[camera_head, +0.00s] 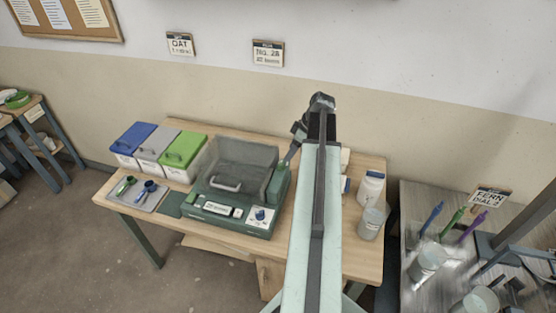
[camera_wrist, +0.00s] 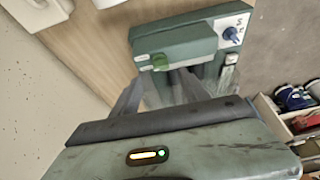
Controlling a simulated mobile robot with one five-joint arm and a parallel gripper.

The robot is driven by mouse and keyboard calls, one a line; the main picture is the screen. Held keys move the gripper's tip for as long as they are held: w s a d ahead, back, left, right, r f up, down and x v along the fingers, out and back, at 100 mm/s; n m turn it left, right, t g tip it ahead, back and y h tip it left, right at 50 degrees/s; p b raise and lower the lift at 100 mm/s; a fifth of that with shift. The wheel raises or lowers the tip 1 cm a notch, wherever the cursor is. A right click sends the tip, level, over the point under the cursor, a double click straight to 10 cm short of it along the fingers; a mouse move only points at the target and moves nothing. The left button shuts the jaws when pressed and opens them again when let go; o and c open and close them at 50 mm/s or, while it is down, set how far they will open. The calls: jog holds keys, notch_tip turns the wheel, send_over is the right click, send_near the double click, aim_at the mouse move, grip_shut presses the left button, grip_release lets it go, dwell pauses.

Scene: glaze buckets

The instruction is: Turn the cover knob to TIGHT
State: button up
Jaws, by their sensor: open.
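A dark green machine (camera_head: 230,215) stands on the wooden table, with a clear grey cover (camera_head: 240,165) and front handle. A green knob (camera_wrist: 160,62) sits on the machine's green side block (camera_wrist: 185,42), between two small white labels too small to read. A blue knob (camera_head: 260,215) on a white dial plate is at the machine's front right; it also shows in the wrist view (camera_wrist: 231,34). My gripper (camera_wrist: 160,84) is open, its blurred fingers pointing toward the green knob. In the head view my gripper (camera_head: 287,160) is beside the cover, above the side block. I cannot tell whether the fingers touch the knob.
Bins with blue (camera_head: 133,138), grey and green lids stand left of the machine, behind a grey tray (camera_head: 140,195) with two scoops. White containers (camera_head: 371,187) stand right of my arm. A grey table (camera_head: 440,255) with coloured tools is at the right.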

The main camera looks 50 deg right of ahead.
aim_at(282, 163)
jog(key=b+x, duration=0.6)
jog(key=x, duration=0.1)
jog(key=shift+w+a+f, duration=0.1)
jog(key=shift+f, duration=0.1)
jog(key=shift+w+a+f+b, duration=0.1)
jog(key=shift+w+f+b, duration=0.15)
jog(key=shift+b, duration=0.15)
jog(key=shift+r, duration=0.1)
grip_shut()
